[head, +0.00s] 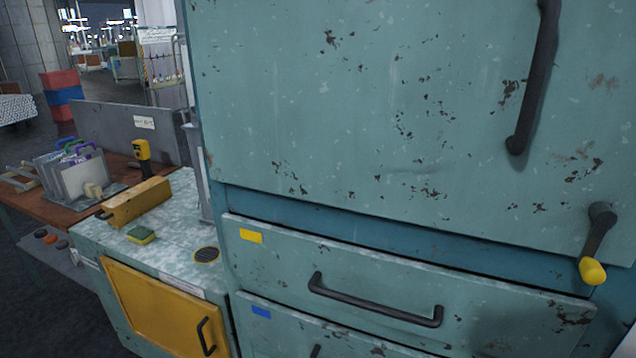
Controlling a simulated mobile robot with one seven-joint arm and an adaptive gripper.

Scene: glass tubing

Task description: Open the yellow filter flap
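The yellow filter flap (150,308) is most likely the yellow panel on the front of the low counter unit at the lower left. It has a black bar handle (205,337) near its right edge. The panel looks shut, flush in its frame, and its lower part is cut off by the picture's bottom edge. My gripper is not in view.
A teal cabinet (400,110) fills the right, with a drawer handle (375,302) and a yellow-knobbed crank (593,270) sticking out. On the counter (185,215) are a yellow box (137,202) and a sponge (141,235). Dark floor (50,320) lies lower left.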

